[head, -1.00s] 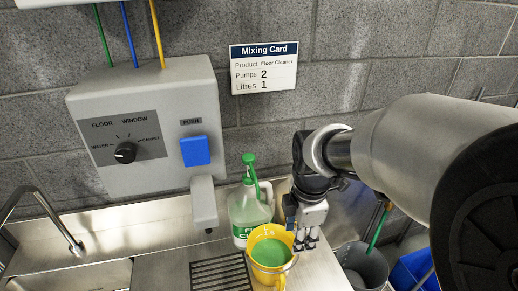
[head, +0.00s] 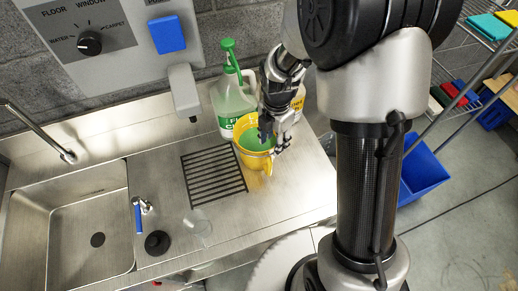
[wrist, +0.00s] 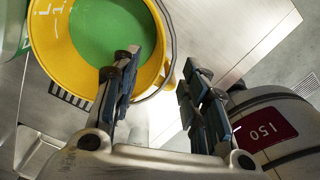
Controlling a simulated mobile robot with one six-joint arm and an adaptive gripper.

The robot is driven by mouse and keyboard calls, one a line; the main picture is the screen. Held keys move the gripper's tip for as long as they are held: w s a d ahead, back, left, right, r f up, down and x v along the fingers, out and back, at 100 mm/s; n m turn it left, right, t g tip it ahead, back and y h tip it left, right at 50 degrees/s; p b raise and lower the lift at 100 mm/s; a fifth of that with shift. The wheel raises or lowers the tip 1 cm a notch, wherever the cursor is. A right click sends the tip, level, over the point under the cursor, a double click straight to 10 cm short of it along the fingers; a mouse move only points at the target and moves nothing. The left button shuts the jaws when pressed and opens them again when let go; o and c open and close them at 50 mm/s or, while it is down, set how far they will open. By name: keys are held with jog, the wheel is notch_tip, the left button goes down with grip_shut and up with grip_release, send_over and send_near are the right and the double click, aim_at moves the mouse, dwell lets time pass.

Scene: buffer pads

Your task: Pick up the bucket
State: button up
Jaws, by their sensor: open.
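The yellow bucket (head: 246,158) stands on the steel counter, just right of the black drain grate, with green liquid inside. It fills the upper left of the wrist view (wrist: 42,52), and its thin wire handle shows along the right side of its rim. My gripper (head: 272,140) is at the bucket's right side, pointing down. In the wrist view its open fingers (wrist: 160,68) are spread: the left finger overlaps the bucket's inside, the right one is outside the rim. The rim appears to lie between them; contact is unclear.
A jug with a green pump (head: 230,105) stands behind the bucket, and a yellow-labelled container (head: 298,101) is partly hidden behind my gripper. The drain grate (head: 212,172) and sink (head: 88,215) lie left. The dispenser spout (head: 184,92) hangs behind left. The front right counter is clear.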

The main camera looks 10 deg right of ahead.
aim_at(273, 147)
notch_tip(273, 147, down, 6)
jog(key=shift+w+r+b, duration=0.1)
jog(key=shift+w+b, duration=0.05)
jog(key=shift+b, duration=0.6)
grip_shut()
dwell(0.7)
jog(key=shift+r, duration=0.1)
